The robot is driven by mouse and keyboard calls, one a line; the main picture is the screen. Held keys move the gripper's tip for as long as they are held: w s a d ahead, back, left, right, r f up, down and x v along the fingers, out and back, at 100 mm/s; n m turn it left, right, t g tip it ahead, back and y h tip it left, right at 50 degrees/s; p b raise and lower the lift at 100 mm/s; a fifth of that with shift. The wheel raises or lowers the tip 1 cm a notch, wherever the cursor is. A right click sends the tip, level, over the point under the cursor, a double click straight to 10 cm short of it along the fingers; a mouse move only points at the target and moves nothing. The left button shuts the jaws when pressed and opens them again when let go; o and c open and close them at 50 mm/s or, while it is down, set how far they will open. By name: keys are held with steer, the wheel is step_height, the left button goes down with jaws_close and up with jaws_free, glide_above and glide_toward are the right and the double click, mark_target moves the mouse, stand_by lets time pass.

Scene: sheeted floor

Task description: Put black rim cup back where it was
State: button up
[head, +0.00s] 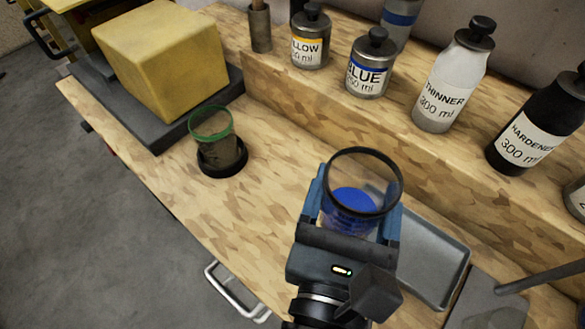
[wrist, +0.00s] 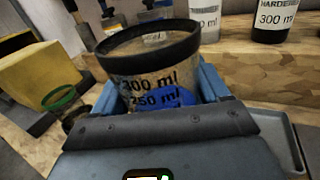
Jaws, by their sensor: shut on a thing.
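The black rim cup (head: 366,180) is clear, with blue contents low inside. My gripper (head: 358,208) is shut on it, with a blue finger on each side. The cup is held above the bench, in front of the raised shelf, and looks roughly upright. In the wrist view the cup (wrist: 150,70) shows 300 ml and 250 ml marks, and the blue reaches about the 250 ml mark. My gripper (wrist: 160,105) hides its lower part. Whether anything lies directly under the cup is hidden.
A green rim cup (head: 215,135) stands in a black round holder (head: 222,160) at left. A yellow block (head: 165,55) sits on a dark slab behind it. Bottles line the shelf, including blue (head: 370,65), thinner (head: 453,80) and hardener (head: 540,125). A grey tray (head: 430,260) lies right of my gripper.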

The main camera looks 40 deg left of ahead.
steer(key=a+f, duration=0.2)
steer(key=a, duration=0.2)
steer(key=w+a+f, duration=0.1)
steer(key=a+f, duration=0.1)
steer(key=a, duration=0.1)
steer(key=a+f+b, duration=0.1)
steer(key=a+f, duration=0.1)
steer(key=a, duration=0.2)
steer(key=shift+w+a+f, duration=0.3)
steer(key=shift+w+f, duration=0.1)
steer(key=shift+f, duration=2.1)
steer(key=shift+f+b, duration=0.1)
steer(key=shift+b, duration=0.2)
steer(key=o, duration=1.2)
steer(key=shift+o, duration=0.2)
steer(key=b+v, duration=0.1)
steer(key=v, duration=1.1)
